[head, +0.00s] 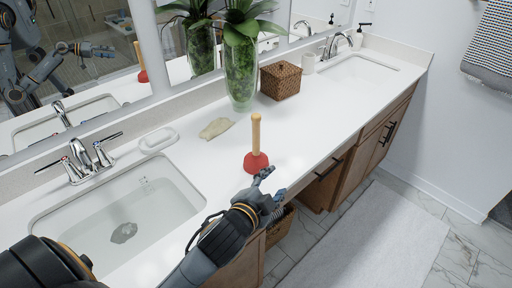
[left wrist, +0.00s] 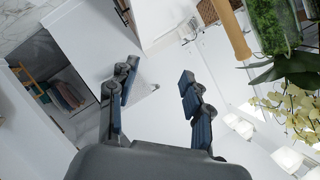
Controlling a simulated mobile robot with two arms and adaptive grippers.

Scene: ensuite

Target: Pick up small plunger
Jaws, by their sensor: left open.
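The small plunger stands upright on the white counter, with its red cup (head: 256,163) down and its wooden handle (head: 256,133) up. My left gripper (head: 270,184) is open, near the counter's front edge, just in front of and slightly right of the red cup. In the left wrist view, the open fingers (left wrist: 160,92) have nothing between them. The wooden handle (left wrist: 231,28) shows at the upper right there, outside the fingers; the red cup is not visible in that view. My right gripper is not in view, apart from what the mirror may reflect.
Left of the plunger is a sink (head: 120,225) with a chrome faucet (head: 85,158). Behind it are a beige cloth-like item (head: 215,128), a glass plant vase (head: 240,75) and a wicker box (head: 281,80). The counter to the right (head: 320,105) is clear.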

